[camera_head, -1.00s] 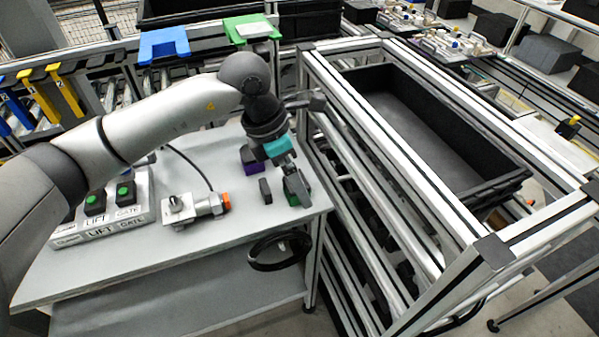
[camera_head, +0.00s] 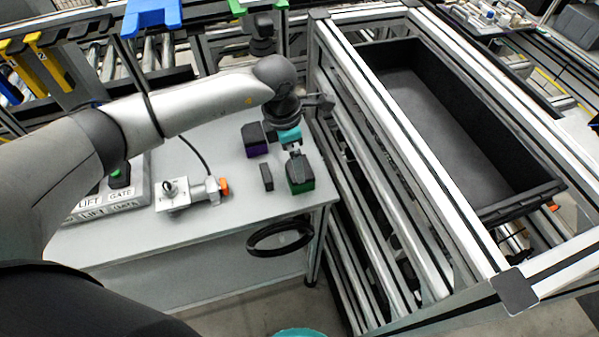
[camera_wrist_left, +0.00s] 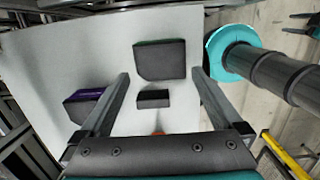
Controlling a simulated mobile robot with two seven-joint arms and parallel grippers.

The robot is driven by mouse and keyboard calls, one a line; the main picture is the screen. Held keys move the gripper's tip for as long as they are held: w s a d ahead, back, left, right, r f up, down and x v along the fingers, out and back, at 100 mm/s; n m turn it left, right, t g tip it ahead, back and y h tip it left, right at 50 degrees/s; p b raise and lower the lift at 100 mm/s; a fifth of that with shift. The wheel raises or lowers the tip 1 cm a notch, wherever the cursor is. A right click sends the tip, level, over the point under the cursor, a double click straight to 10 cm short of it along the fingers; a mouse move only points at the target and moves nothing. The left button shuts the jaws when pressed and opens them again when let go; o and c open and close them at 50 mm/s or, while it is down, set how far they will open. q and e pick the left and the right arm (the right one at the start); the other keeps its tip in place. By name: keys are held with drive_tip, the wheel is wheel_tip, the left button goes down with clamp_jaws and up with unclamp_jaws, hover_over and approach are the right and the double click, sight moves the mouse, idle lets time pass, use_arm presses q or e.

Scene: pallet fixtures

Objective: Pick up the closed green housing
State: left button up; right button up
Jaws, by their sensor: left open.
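The green housing (camera_head: 301,175) has a dark lid over a green base and looks closed. It stands upright near the table's right front corner. In the left wrist view it is a dark box (camera_wrist_left: 160,60) with a green far edge, just beyond the fingertips and roughly between their lines. My left gripper (camera_head: 295,151) is open and empty, above and behind the housing in the head view. Its two fingers (camera_wrist_left: 161,77) are spread wide in the left wrist view. I cannot tell the exact height gap. My right gripper is not in view.
A purple housing (camera_head: 255,140) stands behind and left. A small dark block (camera_head: 266,177) is beside the green housing. A switch fixture (camera_head: 190,193) and button box (camera_head: 108,203) are further left. A metal frame with a black crate (camera_head: 520,203) borders the table's right.

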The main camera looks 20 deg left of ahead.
sight(309, 185)
use_arm(q)
drive_tip(key=shift+w+d+f, duration=0.1)
drive_tip(key=shift+d+f, duration=0.1)
drive_tip(key=shift+f, duration=0.65)
drive_tip(key=shift+w+d+f, duration=0.15)
drive_tip(key=shift+d+f, duration=0.05)
drive_tip(key=shift+f, duration=0.7)
drive_tip(key=shift+w+d+f, duration=0.1)
drive_tip(key=shift+d+f, duration=0.1)
drive_tip(key=shift+f, duration=0.65)
drive_tip(key=c, duration=1.2)
drive_tip(key=shift+r, duration=0.1)
